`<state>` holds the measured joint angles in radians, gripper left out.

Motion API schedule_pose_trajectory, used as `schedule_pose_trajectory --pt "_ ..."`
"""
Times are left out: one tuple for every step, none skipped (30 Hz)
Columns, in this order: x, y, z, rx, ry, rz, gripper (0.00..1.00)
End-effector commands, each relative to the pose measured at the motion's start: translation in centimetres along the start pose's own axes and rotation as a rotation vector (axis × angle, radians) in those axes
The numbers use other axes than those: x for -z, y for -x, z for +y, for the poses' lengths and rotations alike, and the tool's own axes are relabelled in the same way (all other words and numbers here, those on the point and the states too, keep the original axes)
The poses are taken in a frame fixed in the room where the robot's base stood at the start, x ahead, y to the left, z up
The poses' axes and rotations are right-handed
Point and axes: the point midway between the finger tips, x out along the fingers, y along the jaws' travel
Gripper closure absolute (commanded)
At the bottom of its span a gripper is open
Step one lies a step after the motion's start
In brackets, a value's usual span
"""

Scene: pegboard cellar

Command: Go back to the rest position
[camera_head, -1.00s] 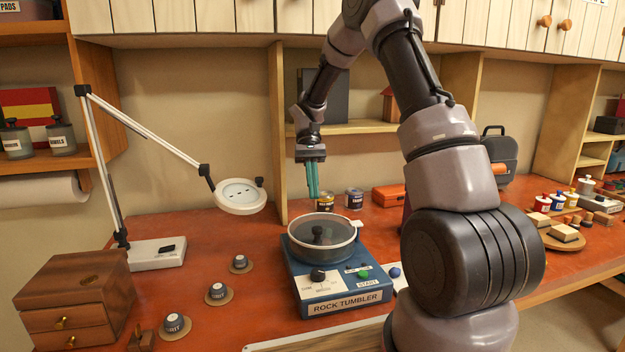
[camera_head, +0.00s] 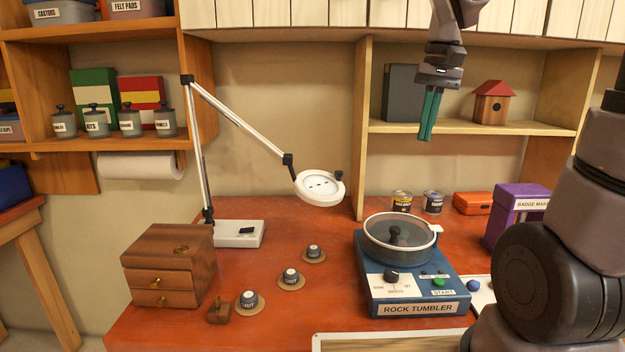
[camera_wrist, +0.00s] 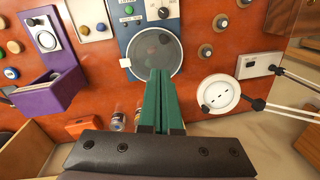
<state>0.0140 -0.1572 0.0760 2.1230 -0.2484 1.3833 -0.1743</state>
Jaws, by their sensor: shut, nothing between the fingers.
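My gripper (camera_head: 429,115) hangs fingers-down in the upper right of the head view, in front of the shelf and above the bench. Its two green fingers are together with nothing between them. In the wrist view the shut fingers (camera_wrist: 161,100) point toward the rock tumbler. The blue rock tumbler (camera_head: 415,305) with its round clear-lidded bowl stands on the bench below my gripper, apart from it. It also shows at the top of the wrist view (camera_wrist: 145,14).
A magnifier lamp (camera_head: 320,198) reaches over the bench at left, near a wooden drawer box (camera_head: 160,262) and several small labelled pots. A purple badge maker (camera_head: 505,218), two cans and an orange case stand at right. A shelf with a birdhouse (camera_head: 491,104) is behind my gripper.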

Motion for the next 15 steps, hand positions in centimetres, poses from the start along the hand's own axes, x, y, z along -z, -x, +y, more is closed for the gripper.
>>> schedule_pose_trajectory --pt "-1.3 0.9 0.3 0.020 -0.007 0.065 1.00" --pt "-1.9 1.3 0.5 0.033 -0.013 0.103 1.00" --pt "-2.7 1.7 0.8 0.050 -0.020 0.152 1.00" --pt "-3.3 2.0 1.0 0.064 -0.026 0.189 1.00" --pt "-4.0 2.3 1.2 0.078 -0.033 0.226 1.00" --pt "-4.7 2.6 1.4 0.098 -0.042 0.274 1.00" --pt "-5.3 2.8 1.6 0.112 -0.049 0.310 1.00" --pt "-5.8 3.0 1.8 0.127 -0.055 0.344 1.00" --pt "-6.4 3.2 2.0 0.144 -0.063 0.386 1.00" --pt "-6.9 3.3 2.2 0.158 -0.070 0.415 1.00" --pt "-7.3 3.4 2.3 0.170 -0.075 0.441 1.00" --pt "-7.7 3.5 2.5 0.185 -0.082 0.473 1.00" --pt "-8.0 3.6 2.6 0.196 -0.088 0.494 1.00" --pt "-8.3 3.7 2.7 0.204 -0.091 0.512 1.00" --pt "-8.6 3.7 2.8 0.214 -0.095 0.531 1.00"
